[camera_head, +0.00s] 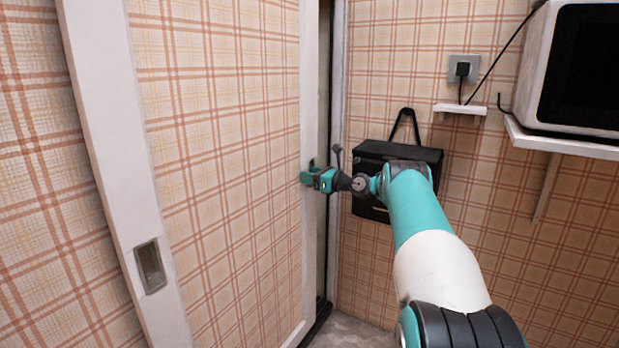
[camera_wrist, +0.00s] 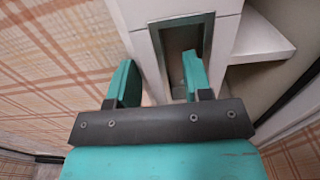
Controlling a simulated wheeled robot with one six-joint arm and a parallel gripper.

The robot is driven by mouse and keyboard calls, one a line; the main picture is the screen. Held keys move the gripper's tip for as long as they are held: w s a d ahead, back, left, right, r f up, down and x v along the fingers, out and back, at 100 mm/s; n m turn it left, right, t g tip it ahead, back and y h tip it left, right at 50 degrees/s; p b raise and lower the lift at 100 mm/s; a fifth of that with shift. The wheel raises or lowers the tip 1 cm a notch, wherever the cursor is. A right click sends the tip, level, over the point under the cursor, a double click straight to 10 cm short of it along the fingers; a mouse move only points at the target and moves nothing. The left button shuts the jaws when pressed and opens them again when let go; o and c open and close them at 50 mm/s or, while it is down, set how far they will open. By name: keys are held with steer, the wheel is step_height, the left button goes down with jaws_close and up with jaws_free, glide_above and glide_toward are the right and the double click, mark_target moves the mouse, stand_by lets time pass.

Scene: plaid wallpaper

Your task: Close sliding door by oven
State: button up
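The sliding door (camera_head: 220,130) is a plaid panel with a white frame. A narrow dark gap shows between its right edge and the white jamb (camera_head: 341,110). In the wrist view, the door's white stile (camera_wrist: 150,45) has a recessed grey handle (camera_wrist: 184,42). My gripper (camera_head: 309,174) is at this stile, with its fingers apart. In the wrist view, my gripper (camera_wrist: 158,80) has its right finger overlapping the handle recess and its left finger beside the stile, over the plaid panel. I cannot tell whether either finger touches. The oven (camera_head: 578,65) is white with a black front.
Another white stile with a recessed handle (camera_head: 150,266) stands at the left. The oven rests on a wall shelf (camera_head: 570,143). A black bag (camera_head: 370,152) hangs behind my arm. A small white ledge (camera_head: 460,109) sits below a socket (camera_head: 463,69) with a plugged cord.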

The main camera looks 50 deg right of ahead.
steer(key=shift+s+d, duration=0.15)
steer(key=p+v, duration=0.1)
steer(key=v, duration=1)
steer(key=shift+s, duration=0.4)
